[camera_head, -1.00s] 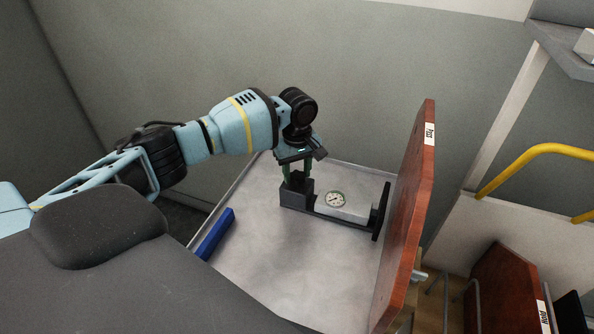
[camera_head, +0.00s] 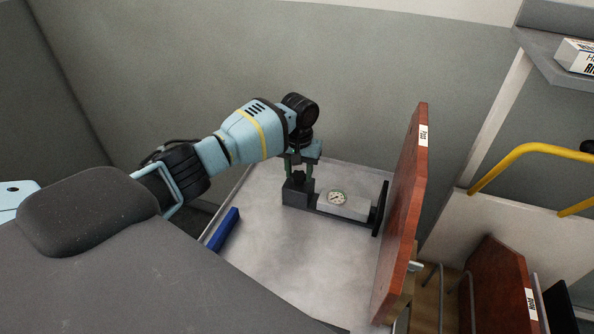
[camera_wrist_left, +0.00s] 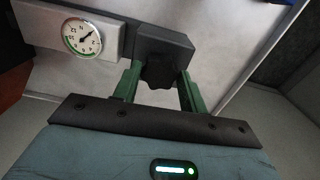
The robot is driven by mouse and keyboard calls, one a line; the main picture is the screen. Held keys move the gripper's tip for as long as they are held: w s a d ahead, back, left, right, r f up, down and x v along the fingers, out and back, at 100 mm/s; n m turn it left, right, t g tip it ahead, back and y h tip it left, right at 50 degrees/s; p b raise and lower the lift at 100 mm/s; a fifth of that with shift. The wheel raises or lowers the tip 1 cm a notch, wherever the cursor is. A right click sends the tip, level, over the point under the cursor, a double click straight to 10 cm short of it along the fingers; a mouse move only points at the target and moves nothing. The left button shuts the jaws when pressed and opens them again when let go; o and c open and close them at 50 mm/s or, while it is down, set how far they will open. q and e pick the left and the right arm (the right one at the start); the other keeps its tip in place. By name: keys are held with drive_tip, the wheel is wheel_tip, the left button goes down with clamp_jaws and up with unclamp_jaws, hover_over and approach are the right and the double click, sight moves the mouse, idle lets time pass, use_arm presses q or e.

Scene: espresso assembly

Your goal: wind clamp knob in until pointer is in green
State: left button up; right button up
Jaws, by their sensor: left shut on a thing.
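The clamp (camera_head: 297,196) stands on the grey table, a dark block with a pale bar and a dark upright end plate. A round white gauge (camera_head: 337,198) sits on the bar; it also shows in the left wrist view (camera_wrist_left: 82,38). There its green band runs along the lower rim, and the thin dark pointer appears to aim up and right, off the green. My left gripper (camera_head: 299,178) points down over the block. In the left wrist view its green fingers are shut around the dark lobed clamp knob (camera_wrist_left: 158,71). My right gripper is not in view.
A blue bar (camera_head: 223,229) lies at the table's left edge. A red-brown board (camera_head: 405,215) stands upright along the right side, close to the clamp's end plate. The front of the table (camera_head: 290,265) is clear. A yellow rail (camera_head: 520,158) is farther right.

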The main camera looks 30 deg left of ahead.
use_arm(q)
drive_tip(key=m, duration=0.5)
drive_tip(key=shift+m, duration=0.3)
drive_tip(key=m, duration=0.5)
drive_tip(key=shift+m, duration=0.3)
drive_tip(key=m, duration=0.5)
drive_tip(key=shift+m, duration=2.5)
drive_tip(key=o, duration=1)
